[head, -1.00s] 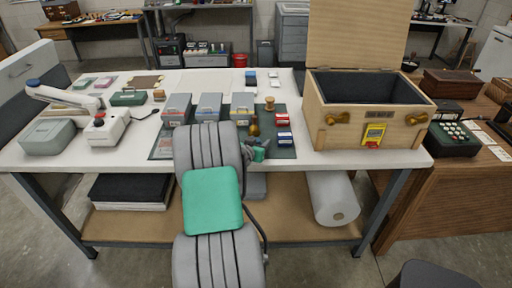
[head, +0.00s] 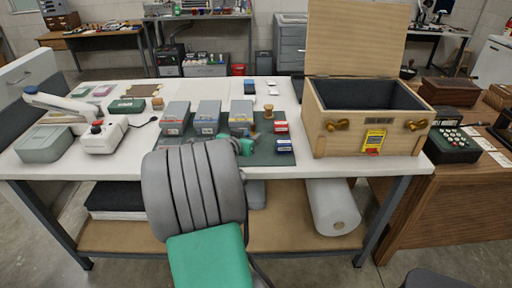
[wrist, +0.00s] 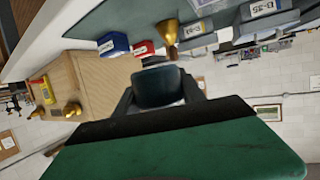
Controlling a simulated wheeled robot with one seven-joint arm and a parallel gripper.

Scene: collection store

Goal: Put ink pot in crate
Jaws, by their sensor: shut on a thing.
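My gripper (wrist: 160,92) is shut on a dark, smooth, rounded-square thing, which looks like the ink pot (wrist: 158,86), in the wrist view. In the head view my gripper (head: 244,146) is over the near part of the dark green mat, and the held pot cannot be made out there. The crate (head: 340,143) is a pale wooden box with a raised lid, dark lining and brass handles. It stands on the table to the right of my gripper, apart from it. It also shows at the left of the wrist view (wrist: 95,85).
Grey boxes (head: 208,117) stand in a row on the mat (head: 266,156). Small red (head: 281,127) and blue (head: 284,146) boxes and a wooden spool (head: 268,111) lie between my gripper and the crate. A brass piece (wrist: 167,34) shows in the wrist view. A white device (head: 103,137) stands at left.

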